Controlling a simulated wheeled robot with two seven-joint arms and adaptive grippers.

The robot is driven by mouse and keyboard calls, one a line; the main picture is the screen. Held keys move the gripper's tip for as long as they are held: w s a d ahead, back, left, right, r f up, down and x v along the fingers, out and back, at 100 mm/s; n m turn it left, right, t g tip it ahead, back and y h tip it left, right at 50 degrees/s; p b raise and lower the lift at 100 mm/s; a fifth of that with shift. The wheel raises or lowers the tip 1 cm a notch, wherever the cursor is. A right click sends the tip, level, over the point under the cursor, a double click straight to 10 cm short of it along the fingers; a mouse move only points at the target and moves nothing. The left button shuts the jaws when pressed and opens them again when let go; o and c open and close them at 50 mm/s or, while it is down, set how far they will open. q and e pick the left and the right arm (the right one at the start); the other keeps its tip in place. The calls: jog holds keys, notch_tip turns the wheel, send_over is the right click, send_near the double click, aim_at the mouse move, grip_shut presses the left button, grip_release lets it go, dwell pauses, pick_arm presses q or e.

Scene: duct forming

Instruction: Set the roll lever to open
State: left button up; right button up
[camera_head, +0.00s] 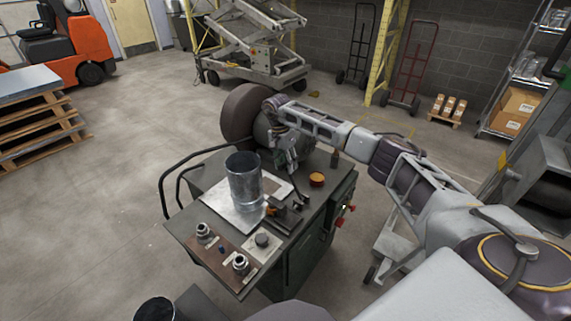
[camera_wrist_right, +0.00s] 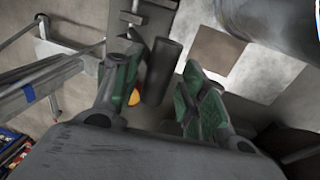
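The workbench machine (camera_head: 325,215) stands in the middle of the head view. An upright metal duct cylinder (camera_head: 245,180) is on its light plate; it also shows in the right wrist view (camera_wrist_right: 270,18). My right gripper (camera_head: 287,160) is over the bench's back part, behind the duct. In the right wrist view its green fingers (camera_wrist_right: 160,82) are apart. A dark cylindrical handle, apparently the roll lever (camera_wrist_right: 163,68), shows in the gap between them. I cannot tell whether a finger touches it. In the head view the lever is hard to pick out. My left gripper is not in view.
An orange button (camera_head: 317,180) sits on the bench top near my right gripper. Knobs (camera_head: 240,262) line the bench's front panel. A large dark round part (camera_head: 240,112) is behind the bench. Pallets (camera_head: 38,125) stand left. The floor left of the bench is clear.

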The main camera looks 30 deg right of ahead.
notch_tip(320, 180, up, 12)
jog(key=w, duration=0.1)
jog(key=shift+w+a, duration=0.35)
jog(key=shift+w, duration=0.05)
dwell(0.5)
jog(key=shift+f, duration=0.1)
dwell(0.5)
